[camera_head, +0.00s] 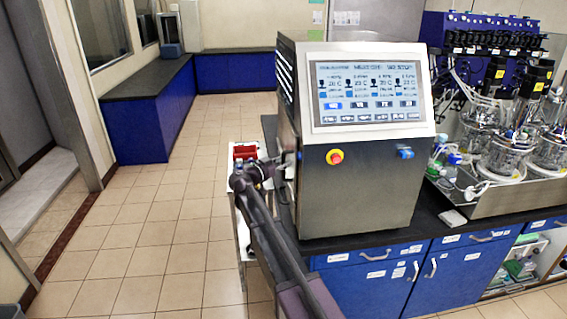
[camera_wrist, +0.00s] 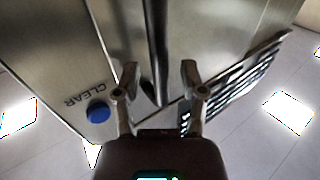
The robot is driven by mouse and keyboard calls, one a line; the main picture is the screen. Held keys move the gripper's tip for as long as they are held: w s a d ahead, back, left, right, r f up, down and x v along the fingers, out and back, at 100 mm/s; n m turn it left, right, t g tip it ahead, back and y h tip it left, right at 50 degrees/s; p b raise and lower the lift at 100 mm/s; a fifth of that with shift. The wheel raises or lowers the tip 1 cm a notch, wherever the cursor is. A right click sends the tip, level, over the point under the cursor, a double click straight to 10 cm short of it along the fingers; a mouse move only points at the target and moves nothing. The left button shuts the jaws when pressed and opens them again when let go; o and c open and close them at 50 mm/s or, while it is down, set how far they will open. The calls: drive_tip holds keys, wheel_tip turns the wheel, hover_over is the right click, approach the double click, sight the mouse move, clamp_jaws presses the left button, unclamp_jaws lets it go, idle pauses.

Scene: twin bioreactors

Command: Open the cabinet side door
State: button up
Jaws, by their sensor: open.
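The metal control cabinet (camera_head: 358,190) stands on the dark bench, with a touchscreen (camera_head: 368,92) on its front. Its side (camera_head: 285,125) faces left and shows only narrowly in the head view. My gripper (camera_head: 284,165) is beside that left side. In the wrist view my gripper (camera_wrist: 159,75) is open, one finger on each side of a dark bar-like handle (camera_wrist: 155,45) on the metal side door (camera_wrist: 200,25). I cannot tell whether either finger touches the handle. The door looks closed.
A red emergency button (camera_head: 335,157) and a blue knob (camera_head: 404,152) are on the cabinet front. A white cart with a red bin (camera_head: 245,151) stands behind my arm. Glass bioreactors (camera_head: 506,150) stand to the right. The tiled floor (camera_head: 150,235) at left is clear.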

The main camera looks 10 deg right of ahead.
drive_tip(key=shift+d, duration=0.1)
clamp_jaws()
drive_tip(key=shift+w, duration=0.15)
drive_tip(key=w, duration=2.6)
drive_tip(key=shift+s, duration=0.1)
unclamp_jaws()
